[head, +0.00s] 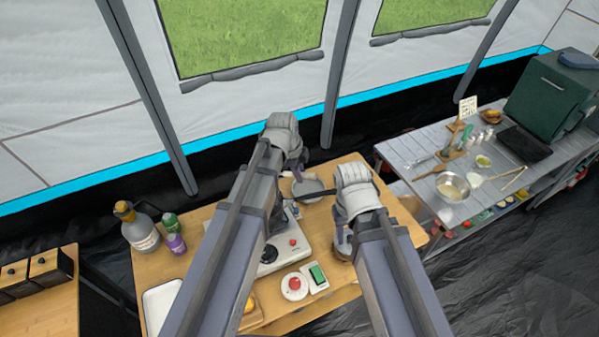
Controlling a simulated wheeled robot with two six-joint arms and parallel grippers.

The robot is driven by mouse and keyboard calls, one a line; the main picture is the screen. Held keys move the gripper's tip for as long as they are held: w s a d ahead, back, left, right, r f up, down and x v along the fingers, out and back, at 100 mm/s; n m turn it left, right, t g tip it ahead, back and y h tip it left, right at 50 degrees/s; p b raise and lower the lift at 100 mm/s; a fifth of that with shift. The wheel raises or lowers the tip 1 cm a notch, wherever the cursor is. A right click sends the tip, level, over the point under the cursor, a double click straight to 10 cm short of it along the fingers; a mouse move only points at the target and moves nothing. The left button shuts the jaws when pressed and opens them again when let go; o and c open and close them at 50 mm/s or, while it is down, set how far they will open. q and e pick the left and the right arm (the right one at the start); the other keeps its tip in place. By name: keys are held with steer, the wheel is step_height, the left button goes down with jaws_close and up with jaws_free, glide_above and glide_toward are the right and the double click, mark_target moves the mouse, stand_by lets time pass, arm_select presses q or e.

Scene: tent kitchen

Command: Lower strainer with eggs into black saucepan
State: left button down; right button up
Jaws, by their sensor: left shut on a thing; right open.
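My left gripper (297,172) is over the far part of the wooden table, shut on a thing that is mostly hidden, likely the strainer. I cannot make out any eggs. Another dark shape (277,224) on the white stove (278,258) is mostly covered by my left arm and may be the black saucepan. My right gripper (343,240) is open near the table's right side, above a small brown round thing (343,255).
A red-and-white round thing (294,286) and a green-topped block (318,275) lie at the front. A grey bottle (139,230) and small green and purple containers stand left, near a white tray (160,305). A grey side table (408,160) holds a metal bowl (453,187).

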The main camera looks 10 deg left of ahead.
arm_select(q)
steer(key=shift+f+b, duration=5.8)
steer(key=shift+f, duration=0.15)
steer(key=shift+s+f+b, duration=0.1)
steer(key=shift+f+b, duration=0.5)
steer(key=c, duration=0.7)
jaws_free()
steer(key=p+v, duration=0.7)
steer(key=v, duration=0.1)
steer(key=shift+p, duration=0.35)
steer(key=shift+f, duration=0.1)
